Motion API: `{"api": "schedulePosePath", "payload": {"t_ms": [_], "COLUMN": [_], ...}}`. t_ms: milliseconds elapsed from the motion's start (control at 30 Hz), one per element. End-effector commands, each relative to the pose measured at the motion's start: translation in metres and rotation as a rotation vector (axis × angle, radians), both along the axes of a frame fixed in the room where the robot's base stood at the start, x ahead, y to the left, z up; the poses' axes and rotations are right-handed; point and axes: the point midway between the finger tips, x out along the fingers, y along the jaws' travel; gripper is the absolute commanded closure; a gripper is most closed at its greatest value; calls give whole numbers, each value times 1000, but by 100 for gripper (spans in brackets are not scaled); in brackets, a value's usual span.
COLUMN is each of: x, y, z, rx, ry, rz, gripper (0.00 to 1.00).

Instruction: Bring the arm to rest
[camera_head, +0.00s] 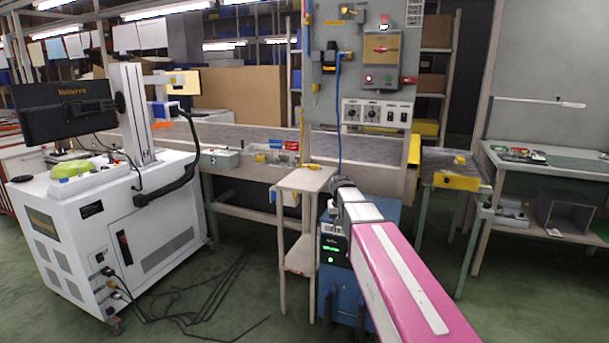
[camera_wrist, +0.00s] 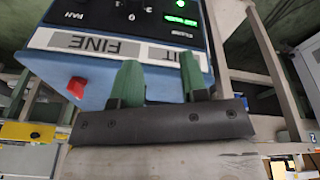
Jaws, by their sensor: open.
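My gripper (camera_wrist: 160,82) shows in the wrist view as two green fingers on a dark bar. The fingers stand apart with nothing held between them. Behind them is a blue unit (camera_wrist: 150,72) with a red switch, a lit green display and labels reading FINE and FAN. I cannot tell whether the fingers touch it. In the head view my pink and white arm reaches from the lower right to the middle, its far end in front of the blue unit (camera_head: 384,215). The fingers cannot be made out there.
A small wooden stand (camera_head: 299,182) is close left of my arm's end. A grey panel post (camera_head: 370,85) with a hanging blue cable rises behind. A white machine (camera_head: 125,240) stands left, its cables on the floor. A workbench (camera_head: 570,165) is right.

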Motion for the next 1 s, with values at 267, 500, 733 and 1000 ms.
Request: {"api": "schedulePosePath", "payload": {"t_ms": [267, 500, 733, 1000], "x": [-122, -212, -248, -249], "y": [-27, -42, -47, -47], "z": [-92, -142, -159, -161], "rx": [33, 63, 76, 78], "ry": [99, 170, 198, 200], "rz": [2, 1, -2, -1], "gripper": [60, 60, 60, 60]}}
